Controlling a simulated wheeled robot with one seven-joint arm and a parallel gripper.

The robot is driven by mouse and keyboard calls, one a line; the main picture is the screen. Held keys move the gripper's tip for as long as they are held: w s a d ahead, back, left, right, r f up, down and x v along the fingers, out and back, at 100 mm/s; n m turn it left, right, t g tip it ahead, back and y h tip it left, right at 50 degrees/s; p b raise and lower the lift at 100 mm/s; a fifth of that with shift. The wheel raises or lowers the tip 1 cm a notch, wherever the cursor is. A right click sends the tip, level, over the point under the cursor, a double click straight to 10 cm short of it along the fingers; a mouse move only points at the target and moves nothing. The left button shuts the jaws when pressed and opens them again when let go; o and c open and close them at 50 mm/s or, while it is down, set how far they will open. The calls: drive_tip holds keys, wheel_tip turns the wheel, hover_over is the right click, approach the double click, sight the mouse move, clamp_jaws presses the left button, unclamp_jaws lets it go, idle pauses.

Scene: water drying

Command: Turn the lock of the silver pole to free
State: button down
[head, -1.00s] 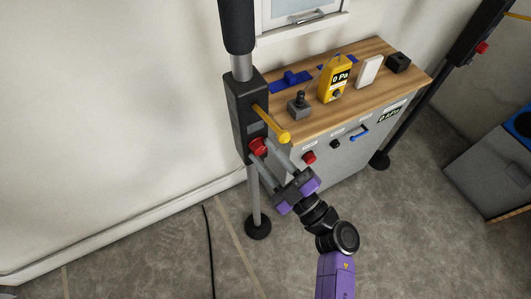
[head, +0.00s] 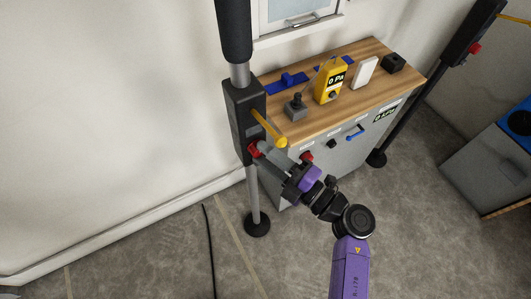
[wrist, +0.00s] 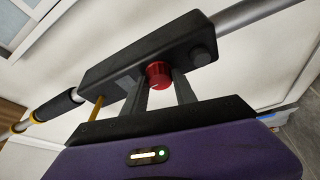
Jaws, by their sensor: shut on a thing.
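The silver pole (head: 254,195) stands upright against the wall, with a black lock box (head: 236,112) around it. A red knob (head: 254,148) and a yellow lever (head: 267,126) stick out of the box. My gripper (head: 257,150) reaches in from the lower right and is shut on the red knob. In the wrist view the knob (wrist: 159,75) sits between the two grey fingers of my gripper (wrist: 162,86). The box (wrist: 150,62) and the pole (wrist: 245,14) run diagonally there. The knob's sides are partly hidden by the fingers.
A grey cabinet with a wooden top (head: 350,70) stands right behind the pole, carrying a yellow gauge (head: 331,80) and small black parts. Another black pole (head: 471,38) stands at the far right. The floor at front left is clear except for a cable (head: 210,250).

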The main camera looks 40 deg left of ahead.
drive_tip(key=shift+s, duration=0.1)
idle(0.3)
drive_tip(key=c, duration=1)
unclamp_jaws()
drive_tip(key=d, duration=0.7)
drive_tip(key=shift+d+f+b, duration=0.35)
drive_tip(key=shift+d+f, duration=0.05)
